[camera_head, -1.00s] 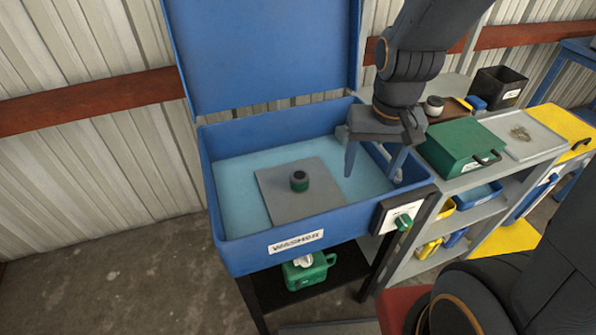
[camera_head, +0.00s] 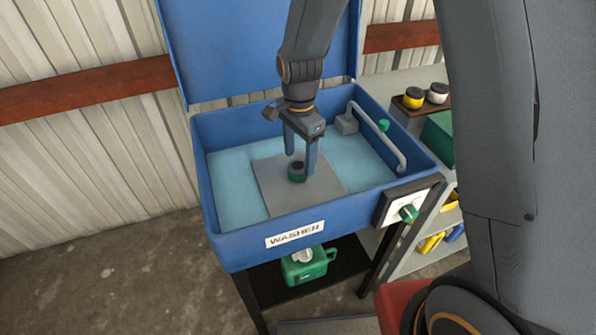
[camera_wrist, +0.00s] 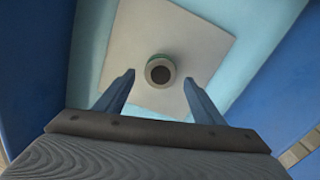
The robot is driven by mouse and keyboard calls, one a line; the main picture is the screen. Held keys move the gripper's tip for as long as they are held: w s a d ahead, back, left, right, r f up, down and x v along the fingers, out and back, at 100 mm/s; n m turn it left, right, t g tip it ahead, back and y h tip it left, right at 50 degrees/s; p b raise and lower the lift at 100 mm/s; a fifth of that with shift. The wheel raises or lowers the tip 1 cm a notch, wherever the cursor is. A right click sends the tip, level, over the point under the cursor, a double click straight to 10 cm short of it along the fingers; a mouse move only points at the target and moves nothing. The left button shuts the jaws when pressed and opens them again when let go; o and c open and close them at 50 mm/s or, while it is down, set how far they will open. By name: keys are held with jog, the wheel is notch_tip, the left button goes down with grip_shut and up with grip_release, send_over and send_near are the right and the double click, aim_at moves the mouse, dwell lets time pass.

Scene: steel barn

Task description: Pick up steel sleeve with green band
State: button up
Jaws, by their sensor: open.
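The steel sleeve with a green band (camera_head: 297,173) stands upright on a grey plate (camera_head: 270,190) inside the blue washer (camera_head: 232,246). Its top is dark and the green shows around its lower part. My gripper (camera_head: 301,163) is open above the plate, with its fingers close to the sleeve; one finger partly overlaps it in the head view. In the wrist view, the sleeve (camera_wrist: 160,70) shows from above, just beyond and between the open fingertips (camera_wrist: 160,82). No contact with it is visible there.
The washer's raised walls and open lid (camera_head: 255,50) surround the work area. A bent pipe (camera_head: 382,130) with a green knob stands at the right inside. A yellow-and-black sleeve (camera_head: 413,98) and a white-and-black sleeve (camera_head: 437,93) sit on a brown tray at right.

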aim_at(298, 165)
jog(key=shift+a+f+p, duration=0.2)
jog(key=shift+f+p, duration=0.55)
jog(key=shift+f, duration=1.75)
jog(key=shift+c, duration=0.5)
jog(key=c, duration=1.3)
jog(key=shift+r, duration=0.1)
jog(key=shift+c, duration=0.2)
